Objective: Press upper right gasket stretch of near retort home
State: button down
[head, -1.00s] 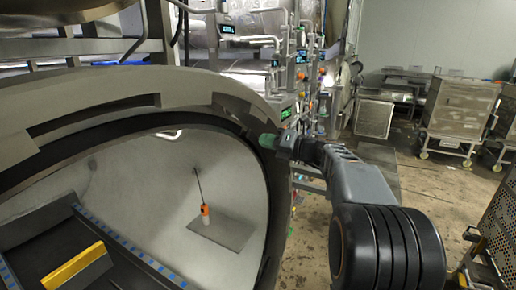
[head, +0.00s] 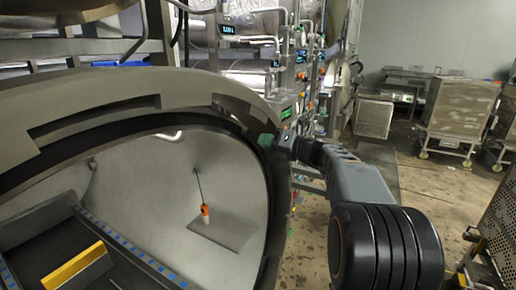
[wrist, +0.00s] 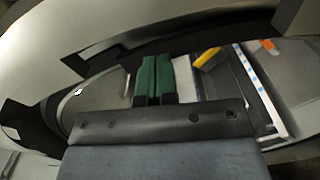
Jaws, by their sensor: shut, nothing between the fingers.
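The near retort (head: 100,95) stands open at the left of the head view, its round steel mouth facing me. A dark gasket (head: 205,120) runs around the inside of the rim. My gripper (head: 266,141) is at the upper right of the rim, with its green fingers shut and empty. In the wrist view the green fingers (wrist: 153,80) lie together, pointing at the mouth, with the dark band of the gasket (wrist: 125,55) just beyond. I cannot tell whether the fingertips touch the gasket. The fingers hide part of the rim there.
Inside the retort are a yellow block (head: 76,264), rails with blue marks (head: 125,245) and an orange-handled probe (head: 205,212). Valves and gauges (head: 300,75) stand behind my gripper. Metal carts (head: 457,110) stand at the back right. The floor (head: 440,195) to the right is open.

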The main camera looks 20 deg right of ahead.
aim_at(255, 139)
jog(key=shift+p+x, duration=0.7)
jog(key=shift+x, duration=1.05)
jog(key=p+v, duration=0.1)
jog(key=v, duration=0.9)
jog(key=shift+p, duration=0.35)
